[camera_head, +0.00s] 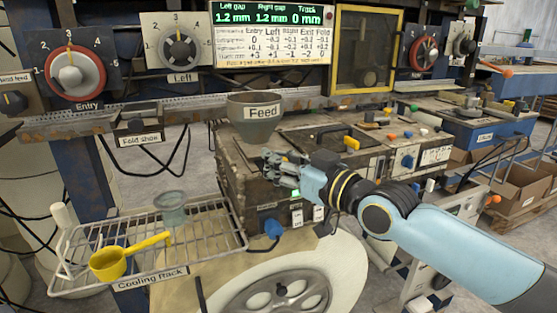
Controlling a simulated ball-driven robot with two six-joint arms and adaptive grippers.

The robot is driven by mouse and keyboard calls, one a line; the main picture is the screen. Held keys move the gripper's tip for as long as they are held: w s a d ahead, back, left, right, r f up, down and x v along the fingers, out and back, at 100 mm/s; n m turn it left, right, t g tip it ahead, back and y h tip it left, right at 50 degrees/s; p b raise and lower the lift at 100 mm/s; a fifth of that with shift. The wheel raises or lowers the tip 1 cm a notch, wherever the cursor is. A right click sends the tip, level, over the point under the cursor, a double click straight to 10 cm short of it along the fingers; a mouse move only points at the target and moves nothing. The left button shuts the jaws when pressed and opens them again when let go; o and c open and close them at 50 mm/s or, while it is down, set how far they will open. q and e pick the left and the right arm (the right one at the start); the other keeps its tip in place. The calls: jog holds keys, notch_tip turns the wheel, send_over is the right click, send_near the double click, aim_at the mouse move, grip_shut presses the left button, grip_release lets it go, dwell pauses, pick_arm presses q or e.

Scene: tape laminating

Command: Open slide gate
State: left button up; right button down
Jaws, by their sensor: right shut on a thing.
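My right gripper (272,165) reaches in from the right, just below the grey hopper marked Feed (262,118), at the top front edge of the wooden machine box (238,172). Its fingers are closed on a small part there, which looks like the slide gate's handle. The fingers hide most of that part, so I cannot tell how far the gate stands open. My left gripper is not in view.
A wire cooling rack (150,244) at the lower left holds a yellow scoop (122,258) and a translucent cup (172,207). A blue knob (273,229) sits low on the box front. Dials and a display (265,35) stand behind.

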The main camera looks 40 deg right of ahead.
jog(key=shift+a, duration=0.1)
jog(key=shift+s, duration=0.2)
dwell(0.4)
jog(key=c, duration=1.1)
grip_release()
jog(key=shift+s+d, duration=0.25)
jog(key=shift+d, duration=0.05)
jog(key=shift+o, duration=0.3)
jog(key=shift+w+a, duration=0.1)
jog(key=shift+r, duration=0.15)
